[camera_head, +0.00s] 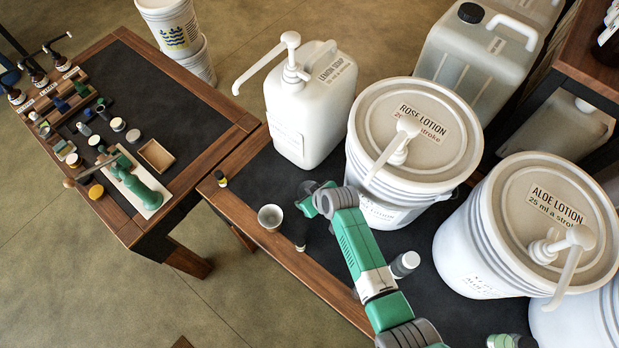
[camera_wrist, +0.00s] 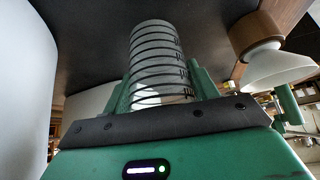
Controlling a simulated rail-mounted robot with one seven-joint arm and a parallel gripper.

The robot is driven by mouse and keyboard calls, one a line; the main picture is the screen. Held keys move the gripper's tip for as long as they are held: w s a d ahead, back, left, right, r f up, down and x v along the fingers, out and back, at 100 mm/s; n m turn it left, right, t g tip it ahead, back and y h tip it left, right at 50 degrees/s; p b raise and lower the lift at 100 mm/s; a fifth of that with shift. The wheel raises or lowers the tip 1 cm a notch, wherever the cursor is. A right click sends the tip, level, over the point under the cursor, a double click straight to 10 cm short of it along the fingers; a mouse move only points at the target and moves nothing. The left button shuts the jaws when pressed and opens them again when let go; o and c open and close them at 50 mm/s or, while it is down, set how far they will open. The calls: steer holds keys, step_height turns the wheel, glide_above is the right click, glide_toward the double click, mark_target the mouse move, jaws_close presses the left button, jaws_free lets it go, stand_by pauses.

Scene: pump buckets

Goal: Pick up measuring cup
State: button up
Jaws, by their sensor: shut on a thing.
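The measuring cup (camera_wrist: 155,58) is a clear cylinder with dark ring markings, seen in the wrist view. It sits between the two green fingers of my gripper (camera_wrist: 163,88), which are shut on it. In the head view, my gripper (camera_head: 308,203) is low over the dark front table, left of the rose lotion bucket. The cup cannot be made out there. How far the cup is from the table cannot be told.
A small pale bowl (camera_head: 270,217) stands left of my gripper. The rose lotion bucket (camera_head: 425,135), aloe lotion bucket (camera_head: 480,245) and lemon soap jug (camera_head: 310,110) crowd the table. A small bottle (camera_head: 405,264) stands beside my arm.

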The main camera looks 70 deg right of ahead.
mark_target(303, 192)
steer(key=shift+r, duration=0.45)
step_height(303, 192, up, 2)
steer(key=shift+r, duration=0.25)
steer(key=s+a+r, duration=0.1)
steer(key=s+a, duration=0.7)
steer(key=s, duration=0.5)
steer(key=shift+s+a+r, duration=0.15)
steer(key=shift+s, duration=0.25)
steer(key=shift+w, duration=0.1)
